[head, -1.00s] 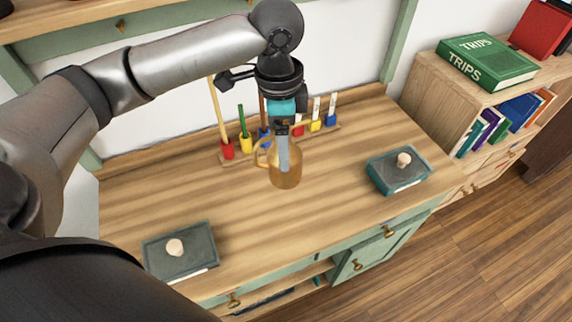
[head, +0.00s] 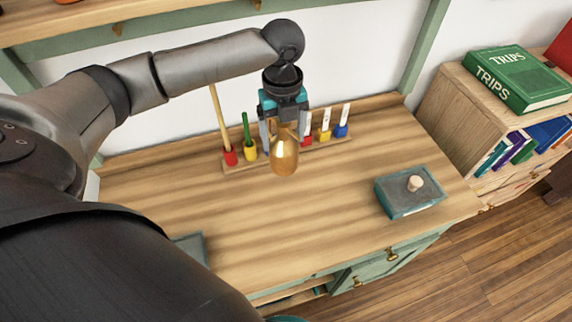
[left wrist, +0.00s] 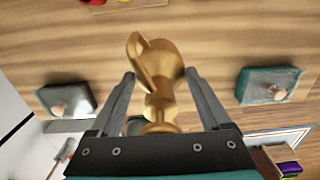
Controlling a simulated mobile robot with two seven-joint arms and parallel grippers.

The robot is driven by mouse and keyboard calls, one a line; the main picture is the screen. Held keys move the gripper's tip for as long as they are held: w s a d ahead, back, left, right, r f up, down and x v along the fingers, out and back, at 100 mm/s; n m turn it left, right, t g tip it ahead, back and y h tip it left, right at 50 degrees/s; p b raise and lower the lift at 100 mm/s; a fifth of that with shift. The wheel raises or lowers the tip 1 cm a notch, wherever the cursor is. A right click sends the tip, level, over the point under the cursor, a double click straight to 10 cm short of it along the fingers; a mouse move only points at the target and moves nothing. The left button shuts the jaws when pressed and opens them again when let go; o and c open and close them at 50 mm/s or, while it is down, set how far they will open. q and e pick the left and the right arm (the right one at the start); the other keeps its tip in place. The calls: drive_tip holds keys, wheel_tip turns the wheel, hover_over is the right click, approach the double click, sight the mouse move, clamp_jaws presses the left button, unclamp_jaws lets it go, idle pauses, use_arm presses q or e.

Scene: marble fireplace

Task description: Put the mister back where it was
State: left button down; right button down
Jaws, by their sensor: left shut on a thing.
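The mister is a shiny golden vessel (head: 284,157) hanging below my left gripper (head: 284,134), over the back middle of the wooden desktop (head: 250,220). In the left wrist view the mister (left wrist: 161,85) sits between the two fingers, with its curved handle on the left side and its narrow neck toward the palm. My left gripper (left wrist: 159,74) is shut on it. The mister's upper part is hidden by the gripper in the head view. Whether its base touches the desktop is hard to tell. My right gripper is not in view.
Behind the mister stands a wooden rack (head: 240,164) with coloured holders and upright tools. A dark teal box with a round knob (head: 405,200) lies at the right; another box (head: 191,247) is partly hidden at front left. The middle desktop is clear. A bookshelf (head: 440,110) stands right.

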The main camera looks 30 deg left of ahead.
sight(283, 149)
use_arm(q)
wheel_tip(283, 149, down, 4)
drive_tip(key=shift+s+f+b, duration=0.1)
drive_tip(key=shift+f+b, duration=0.1)
drive_tip(key=shift+b, duration=0.25)
drive_tip(key=shift+f+b, duration=0.6)
drive_tip(key=shift+f, duration=1.95)
drive_tip(key=shift+f, duration=0.1)
unclamp_jaws()
wheel_tip(283, 149, up, 12)
drive_tip(key=p, duration=0.3)
